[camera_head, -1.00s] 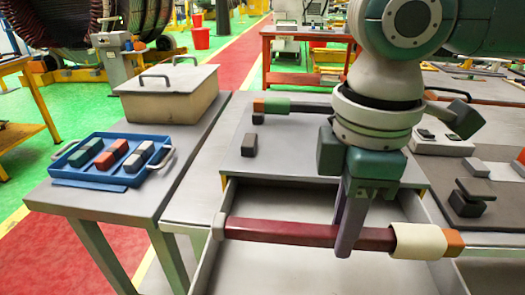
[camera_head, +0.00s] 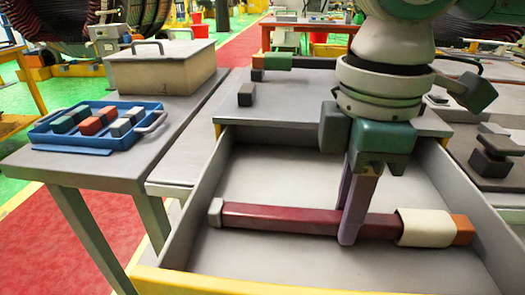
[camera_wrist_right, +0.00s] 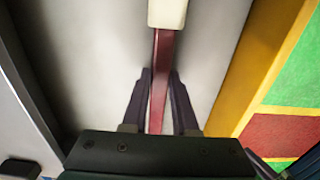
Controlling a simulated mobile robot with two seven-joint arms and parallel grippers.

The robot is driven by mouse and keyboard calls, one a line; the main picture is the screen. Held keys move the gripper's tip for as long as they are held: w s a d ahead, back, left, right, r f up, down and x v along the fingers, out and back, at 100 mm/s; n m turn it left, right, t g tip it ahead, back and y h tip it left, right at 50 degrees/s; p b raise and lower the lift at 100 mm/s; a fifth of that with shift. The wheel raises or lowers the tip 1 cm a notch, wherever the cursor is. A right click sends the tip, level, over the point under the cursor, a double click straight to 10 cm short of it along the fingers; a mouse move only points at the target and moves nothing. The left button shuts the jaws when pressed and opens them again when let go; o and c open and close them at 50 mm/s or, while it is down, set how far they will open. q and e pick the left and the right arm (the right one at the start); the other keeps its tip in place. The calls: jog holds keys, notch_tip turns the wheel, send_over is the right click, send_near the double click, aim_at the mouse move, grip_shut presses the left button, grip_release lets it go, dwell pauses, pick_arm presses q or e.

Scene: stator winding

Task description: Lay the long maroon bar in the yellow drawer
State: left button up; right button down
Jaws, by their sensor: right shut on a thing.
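The long maroon bar (camera_head: 280,218) has a grey cap at its left end, and a cream sleeve and an orange tip at its right end. My right gripper (camera_head: 348,236) points down and is shut on the bar, right of its middle. The bar lies level inside the outline of the open yellow-edged drawer (camera_head: 215,286); I cannot tell whether it touches the drawer floor. In the right wrist view the bar (camera_wrist_right: 160,75) runs between the two fingers (camera_wrist_right: 158,105), with the cream sleeve above. My left gripper is not in view.
The drawer holds nothing else that I see. On the left side table stand a blue tray (camera_head: 75,150) with coloured blocks and a lidded beige box (camera_head: 160,72). A dark block (camera_head: 246,95) sits on the bench top behind the drawer. Dark parts (camera_head: 495,158) lie at right.

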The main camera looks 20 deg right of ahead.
jog(key=c, duration=0.6)
grip_release()
notch_tip(320, 180, up, 10)
jog(key=p, duration=1.3)
dwell(0.7)
dwell(0.4)
